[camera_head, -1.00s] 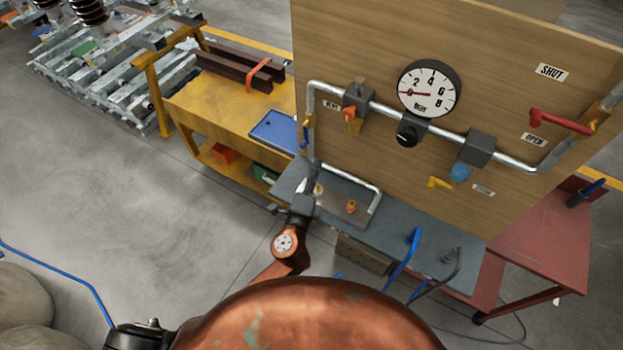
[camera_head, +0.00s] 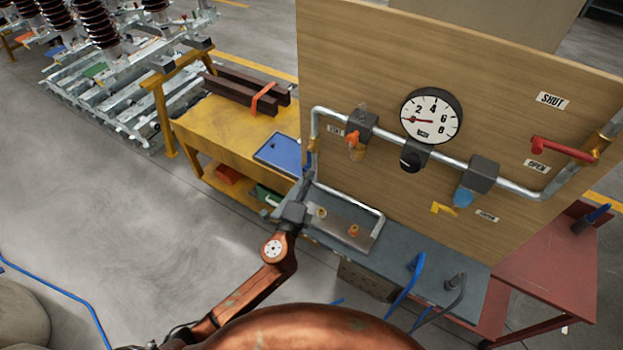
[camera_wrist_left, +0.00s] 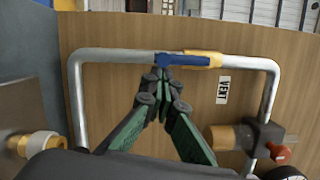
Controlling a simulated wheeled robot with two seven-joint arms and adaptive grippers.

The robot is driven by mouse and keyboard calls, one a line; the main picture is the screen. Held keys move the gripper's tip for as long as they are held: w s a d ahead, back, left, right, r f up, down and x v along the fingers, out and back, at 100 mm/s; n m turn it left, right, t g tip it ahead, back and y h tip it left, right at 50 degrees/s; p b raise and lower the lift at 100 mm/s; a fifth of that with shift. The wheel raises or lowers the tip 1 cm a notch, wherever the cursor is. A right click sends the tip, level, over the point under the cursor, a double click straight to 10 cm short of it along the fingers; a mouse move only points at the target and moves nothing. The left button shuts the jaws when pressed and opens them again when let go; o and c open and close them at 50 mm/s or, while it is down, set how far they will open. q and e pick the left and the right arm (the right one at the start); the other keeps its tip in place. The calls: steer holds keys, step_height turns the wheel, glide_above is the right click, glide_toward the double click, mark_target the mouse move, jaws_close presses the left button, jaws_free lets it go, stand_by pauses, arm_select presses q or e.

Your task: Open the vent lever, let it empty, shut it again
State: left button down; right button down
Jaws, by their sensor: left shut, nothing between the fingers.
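The vent lever (camera_wrist_left: 187,60) is a blue handle on a yellow valve body (camera_wrist_left: 208,54), lying in line with the metal pipe in the left wrist view. A VENT label (camera_wrist_left: 223,90) is on the board beside it. My left gripper (camera_wrist_left: 164,80) is shut and empty, its fingertips right at the free end of the blue handle; I cannot tell whether they touch. In the head view my left gripper (camera_head: 307,178) is at the left pipe, just below the valve and largely hiding the lever. The gauge (camera_head: 431,116) needle points left, to the low end.
The wooden board (camera_head: 400,60) carries pipes, an orange knob (camera_head: 354,138), a blue knob (camera_head: 463,198) and a red lever (camera_head: 565,148) between SHUT and OPEN labels. A yellow cart (camera_head: 230,125) with a blue tray (camera_head: 278,153) stands left. Open floor lies at far left.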

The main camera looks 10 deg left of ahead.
arm_select(q)
steer(key=shift+w+a, duration=0.15)
steer(key=shift+a, duration=0.25)
